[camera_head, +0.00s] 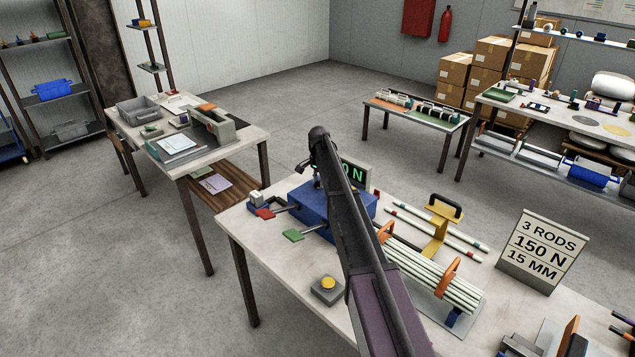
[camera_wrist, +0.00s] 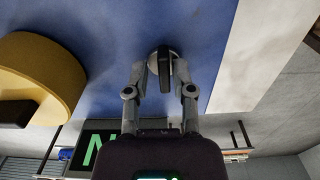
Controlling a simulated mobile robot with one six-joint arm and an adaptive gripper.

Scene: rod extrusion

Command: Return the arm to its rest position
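In the head view, my arm reaches over the workbench to the blue machine (camera_head: 300,205), partly hiding it. In the wrist view, my gripper (camera_wrist: 163,70) points at the machine's blue face (camera_wrist: 115,30). Its two fingers stand on either side of a round grey knob (camera_wrist: 155,58) with a dark bar. Gaps show between the fingers and the bar, so the gripper looks open and holds nothing. The fingertips are very close to the knob; whether they touch its rim I cannot tell. In the head view the gripper is small and largely hidden behind my arm.
A dark display (camera_head: 354,174) with green characters stands behind the machine. A yellow round part (camera_wrist: 50,75) is close left of the gripper.

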